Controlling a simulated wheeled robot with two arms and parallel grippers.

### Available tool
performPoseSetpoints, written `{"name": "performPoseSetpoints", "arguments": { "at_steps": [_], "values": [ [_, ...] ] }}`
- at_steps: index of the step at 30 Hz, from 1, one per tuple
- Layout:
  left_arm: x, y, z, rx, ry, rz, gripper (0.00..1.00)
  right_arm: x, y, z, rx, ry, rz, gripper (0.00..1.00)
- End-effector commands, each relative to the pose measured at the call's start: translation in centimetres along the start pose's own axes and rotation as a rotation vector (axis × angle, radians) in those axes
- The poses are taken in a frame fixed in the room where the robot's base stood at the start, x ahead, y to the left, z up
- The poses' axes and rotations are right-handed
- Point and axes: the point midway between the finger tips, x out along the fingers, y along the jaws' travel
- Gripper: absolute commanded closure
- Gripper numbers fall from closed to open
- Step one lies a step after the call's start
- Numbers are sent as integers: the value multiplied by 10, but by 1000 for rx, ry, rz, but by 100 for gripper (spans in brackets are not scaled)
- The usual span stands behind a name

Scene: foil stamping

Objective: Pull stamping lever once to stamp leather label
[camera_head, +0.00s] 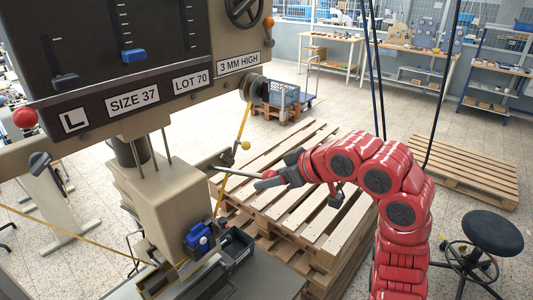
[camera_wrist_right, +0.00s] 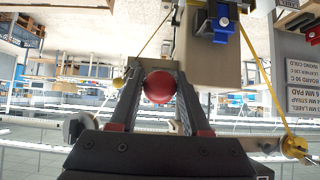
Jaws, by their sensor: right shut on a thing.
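The beige stamping press (camera_head: 150,190) fills the left of the head view. Its stamping lever (camera_head: 222,170) is a grey rod reaching right from the press, ending in a red ball knob. My right gripper (camera_head: 268,180) is at the knob end of the lever. In the right wrist view, the red ball knob (camera_wrist_right: 160,87) sits between the two fingers of the right gripper (camera_wrist_right: 160,80), which are shut on it. I cannot make out the leather label at the press base. My left gripper is out of view.
A blue-knobbed part (camera_head: 199,238) and a dark tray (camera_head: 236,250) are low on the press. Yellow foil (camera_head: 244,125) runs alongside it. Stacked wooden pallets (camera_head: 310,210) stand behind my right gripper. A black stool (camera_head: 492,233) is at the right.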

Motion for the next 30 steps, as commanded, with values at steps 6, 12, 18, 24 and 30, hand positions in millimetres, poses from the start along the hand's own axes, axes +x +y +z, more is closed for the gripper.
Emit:
{"name": "performPoseSetpoints", "arguments": {
  "at_steps": [6, 12, 18, 24, 30],
  "values": [
    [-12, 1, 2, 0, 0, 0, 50, 12, 0, 26, 2, -7, -2, 100],
    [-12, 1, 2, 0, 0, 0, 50, 13, -1, 29, 1, -5, -2, 100],
    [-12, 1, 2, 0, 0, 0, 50, 13, 0, 30, 1, -5, -2, 100],
    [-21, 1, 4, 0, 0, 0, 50, 22, 0, 43, 3, -5, -2, 100],
    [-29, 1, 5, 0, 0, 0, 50, 32, 0, 59, 3, -7, -4, 100]
  ]
}}
